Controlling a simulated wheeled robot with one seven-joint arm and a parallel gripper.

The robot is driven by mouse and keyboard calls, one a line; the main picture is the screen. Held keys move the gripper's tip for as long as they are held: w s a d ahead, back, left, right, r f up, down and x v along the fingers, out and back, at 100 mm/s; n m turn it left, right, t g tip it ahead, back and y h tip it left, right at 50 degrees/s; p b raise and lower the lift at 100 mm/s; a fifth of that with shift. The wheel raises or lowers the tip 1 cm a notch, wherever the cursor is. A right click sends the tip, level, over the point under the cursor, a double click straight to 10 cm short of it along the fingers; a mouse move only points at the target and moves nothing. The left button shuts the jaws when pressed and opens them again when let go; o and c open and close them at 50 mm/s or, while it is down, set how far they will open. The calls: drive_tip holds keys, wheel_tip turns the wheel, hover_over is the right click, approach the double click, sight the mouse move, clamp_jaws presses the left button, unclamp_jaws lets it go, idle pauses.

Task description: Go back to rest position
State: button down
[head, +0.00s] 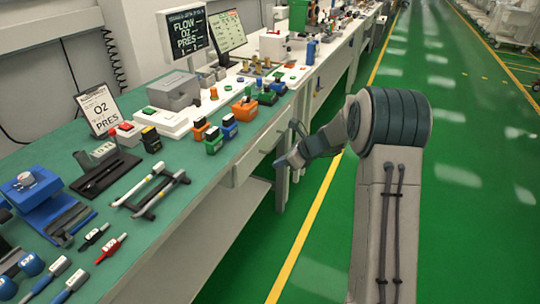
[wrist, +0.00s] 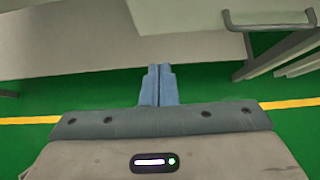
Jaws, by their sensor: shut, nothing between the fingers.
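My gripper (head: 283,161) is beside the front edge of the long workbench in the head view, over the floor side and close to the bench's drawer front. In the wrist view my gripper's two blue fingers (wrist: 159,71) are together with nothing between them. They point toward the pale bench underside and the green floor. In the head view the fingertips are small, and whether they touch the bench cannot be told.
The green bench top (head: 222,162) carries many tools, coloured blocks and a clipboard (head: 100,109). A drawer handle (wrist: 268,20) is near my gripper at upper right in the wrist view. The green floor (head: 459,165) right of the yellow line is clear.

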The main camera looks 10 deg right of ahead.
drive_tip(key=s+r+n+g+h+p, duration=0.1)
drive_tip(key=s+r+n+h+p, duration=0.1)
drive_tip(key=s+r+n, duration=0.6)
drive_tip(key=s+r+n+g+h+p, duration=0.15)
drive_tip(key=s+r+n, duration=0.3)
drive_tip(key=s, duration=0.55)
drive_tip(key=s+d+r+n+h+p, duration=0.2)
drive_tip(key=s+n, duration=0.3)
drive_tip(key=s, duration=0.4)
drive_tip(key=s+d+r+n+h+p, duration=0.2)
drive_tip(key=s+n, duration=0.4)
drive_tip(key=s, duration=0.3)
drive_tip(key=shift+s+d+r, duration=0.15)
drive_tip(key=shift+s+r, duration=0.25)
drive_tip(key=shift+r, duration=0.3)
drive_tip(key=shift+n+t+h, duration=0.25)
